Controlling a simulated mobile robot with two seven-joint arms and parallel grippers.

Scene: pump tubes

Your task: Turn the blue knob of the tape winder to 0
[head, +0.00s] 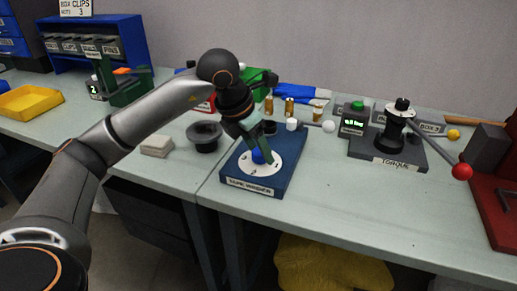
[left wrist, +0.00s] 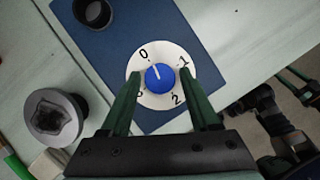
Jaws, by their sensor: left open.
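The tape winder (head: 237,172) is a dark blue box on the table, with a white numbered dial (head: 262,170) on top. The blue knob (left wrist: 160,77) sits at the dial's centre. It also shows in the head view (head: 257,157), partly covered by a finger. In the left wrist view its white pointer line points up and slightly left, between 0 and 1, closer to 0. My left gripper (left wrist: 160,74) is open, its green fingers on either side of the knob, with gaps visible.
A dark grey round cup-like part (head: 204,136) and a pale block (head: 157,145) lie left of the winder. A torque stand (head: 388,150) with a long red-ended lever stands to the right. Small bottles (head: 289,106) stand behind. The table front right of the winder is clear.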

